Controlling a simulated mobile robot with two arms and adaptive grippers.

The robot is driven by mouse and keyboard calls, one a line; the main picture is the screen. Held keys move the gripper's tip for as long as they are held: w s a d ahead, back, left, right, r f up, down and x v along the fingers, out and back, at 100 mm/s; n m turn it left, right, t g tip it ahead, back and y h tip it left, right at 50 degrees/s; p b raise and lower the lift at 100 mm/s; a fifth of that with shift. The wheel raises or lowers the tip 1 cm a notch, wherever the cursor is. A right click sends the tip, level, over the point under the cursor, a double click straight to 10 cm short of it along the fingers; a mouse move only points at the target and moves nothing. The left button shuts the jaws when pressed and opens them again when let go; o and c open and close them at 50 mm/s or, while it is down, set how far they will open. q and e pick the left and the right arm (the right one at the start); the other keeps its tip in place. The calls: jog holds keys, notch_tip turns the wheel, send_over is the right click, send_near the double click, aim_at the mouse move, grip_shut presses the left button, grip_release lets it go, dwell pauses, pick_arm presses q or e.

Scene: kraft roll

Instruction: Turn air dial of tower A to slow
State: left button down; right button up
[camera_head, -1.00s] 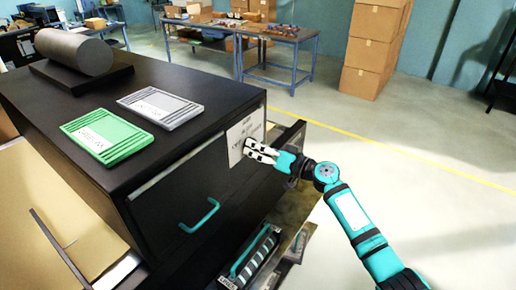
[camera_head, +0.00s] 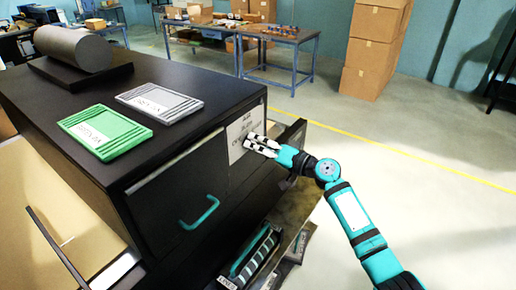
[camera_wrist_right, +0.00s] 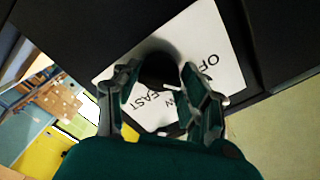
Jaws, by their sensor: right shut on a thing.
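The air dial (camera_wrist_right: 159,66) is a dark round knob on a white label plate (camera_wrist_right: 215,55), seen close up in the wrist view. The plate reads OFF and FAST, with a word ending in W partly hidden between them. In the head view the plate (camera_head: 236,138) is on the side of the black cabinet (camera_head: 185,165), near its far corner. My right gripper (camera_head: 252,141) is at the plate, shut on the dial, with one finger on each side of it (camera_wrist_right: 160,84). I cannot tell where the dial points. My left gripper is out of view.
A green panel (camera_head: 104,131) and a grey panel (camera_head: 158,102) lie on the cabinet top, with a dark roll (camera_head: 75,50) behind them. A teal handle (camera_head: 200,214) sticks out from the cabinet side. An open drawer (camera_head: 290,200) lies below my right gripper. The floor to the right is clear.

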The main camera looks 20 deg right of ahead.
jog(key=shift+m, duration=3.7)
jog(key=o, duration=1.2)
jog(key=v, duration=1.2)
jog(key=shift+d, duration=0.1)
